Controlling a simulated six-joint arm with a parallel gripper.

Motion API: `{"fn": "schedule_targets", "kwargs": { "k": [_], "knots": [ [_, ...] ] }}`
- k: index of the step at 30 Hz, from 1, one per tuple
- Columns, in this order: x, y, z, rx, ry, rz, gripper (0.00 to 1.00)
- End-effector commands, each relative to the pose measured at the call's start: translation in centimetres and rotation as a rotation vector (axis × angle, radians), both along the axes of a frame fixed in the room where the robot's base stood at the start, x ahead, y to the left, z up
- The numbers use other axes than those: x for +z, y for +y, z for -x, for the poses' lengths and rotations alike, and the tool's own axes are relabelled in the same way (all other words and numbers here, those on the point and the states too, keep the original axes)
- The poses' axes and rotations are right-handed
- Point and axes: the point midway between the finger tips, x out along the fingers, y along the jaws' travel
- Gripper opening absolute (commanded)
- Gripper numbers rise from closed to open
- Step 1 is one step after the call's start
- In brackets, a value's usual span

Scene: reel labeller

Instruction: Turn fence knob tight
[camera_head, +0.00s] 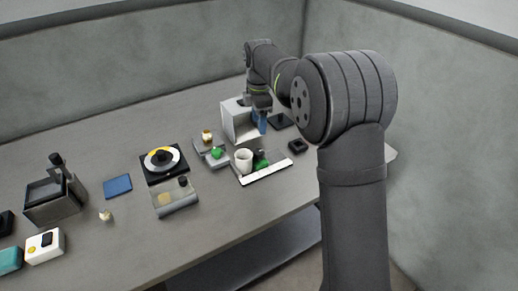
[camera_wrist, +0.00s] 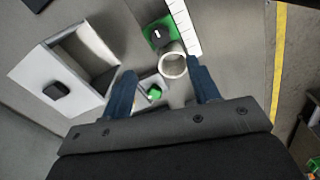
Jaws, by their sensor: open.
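Two knob-like parts show, and I cannot tell for sure which is the fence knob. One is a dark knob with a white mark on a green base (camera_wrist: 158,34), beside the white ruled strip (camera_wrist: 184,27); it also shows in the head view (camera_head: 261,158). The other is a round green knob (camera_wrist: 154,96) on a small grey block, also in the head view (camera_head: 216,153). My gripper (camera_wrist: 160,68) is open with blue fingers apart, nothing held between them. In the head view my gripper (camera_head: 262,121) is above the bench, behind the strip.
A white open box (camera_head: 241,122) stands close beside my gripper. A white cup-like cylinder (camera_head: 243,160) stands between the two green parts, near the fingers in the wrist view. A reel on a black plate (camera_head: 162,159) lies left.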

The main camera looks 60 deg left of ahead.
Motion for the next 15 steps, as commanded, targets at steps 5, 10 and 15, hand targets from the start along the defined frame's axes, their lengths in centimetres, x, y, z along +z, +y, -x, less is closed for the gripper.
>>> {"fn": "schedule_targets", "kwargs": {
  "k": [5, 10, 15],
  "knots": [
    [-4.1, -0.1, 0.0, -0.001, 0.001, 0.004, 0.55],
    [-7.8, -0.1, 0.0, -0.001, 0.001, 0.004, 0.55],
    [-10.5, 0.0, 0.0, -0.001, 0.000, 0.002, 0.55]
  ]
}}
